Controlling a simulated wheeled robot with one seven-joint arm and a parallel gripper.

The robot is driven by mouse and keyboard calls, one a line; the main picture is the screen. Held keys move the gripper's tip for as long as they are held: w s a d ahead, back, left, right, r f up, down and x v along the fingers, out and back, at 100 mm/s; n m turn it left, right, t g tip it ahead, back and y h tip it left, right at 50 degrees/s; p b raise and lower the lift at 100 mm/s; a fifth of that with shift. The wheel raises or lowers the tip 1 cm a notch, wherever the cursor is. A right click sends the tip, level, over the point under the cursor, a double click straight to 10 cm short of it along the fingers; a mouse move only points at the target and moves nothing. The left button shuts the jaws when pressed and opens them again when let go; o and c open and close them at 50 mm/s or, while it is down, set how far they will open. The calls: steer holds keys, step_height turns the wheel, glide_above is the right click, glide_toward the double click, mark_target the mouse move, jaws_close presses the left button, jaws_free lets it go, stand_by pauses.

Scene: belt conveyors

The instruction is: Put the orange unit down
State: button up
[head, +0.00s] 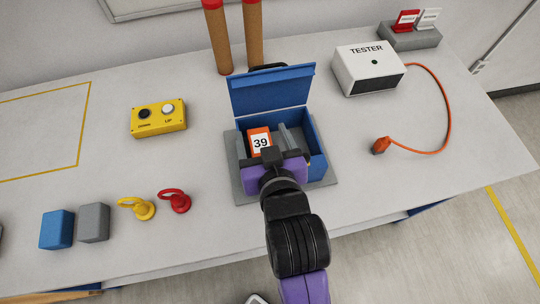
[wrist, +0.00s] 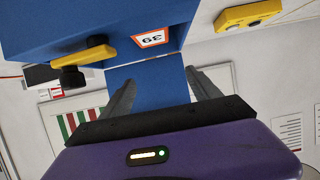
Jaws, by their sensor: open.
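The orange unit (head: 260,139), with a white label reading 39, sits in the left part of an open blue box (head: 318,150). In the wrist view, the orange unit (wrist: 152,38) shows beyond the fingertips, its label upside down, against the blue box (wrist: 50,30). My gripper (head: 272,148) is over the front of the box. In the wrist view, my gripper (wrist: 160,88) has its fingers spread with nothing visibly held between them. My gripper and wrist hide the unit's lower part and the box's front, so the unit's contact below is hidden.
The box's blue lid (head: 272,90) stands raised at the back. A yellow button box (head: 158,118) is left, a white tester (head: 368,68) right, with an orange cable and plug (head: 381,145). Blue and grey blocks (head: 94,222) and yellow and red rings stand front left. Brown posts stand behind.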

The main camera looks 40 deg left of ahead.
steer(key=v, duration=0.8)
steer(key=shift+s+d+r, duration=0.2)
steer(key=shift+d, duration=0.1)
steer(key=s+d+f+m+t+h, duration=0.1)
steer(key=d+f+m+t+h, duration=0.15)
steer(key=d, duration=0.65)
steer(key=d+f+m+t+h, duration=0.1)
steer(key=d+f+m+h, duration=0.2)
steer(key=d, duration=0.6)
steer(key=s+d+r+m+t+h, duration=0.1)
steer(key=s+d+m+h, duration=0.3)
steer(key=s+d, duration=1)
steer(key=shift+s+d+t+h, duration=0.25)
steer(key=shift+d+t+h, duration=0.2)
steer(key=shift+d+t, duration=0.45)
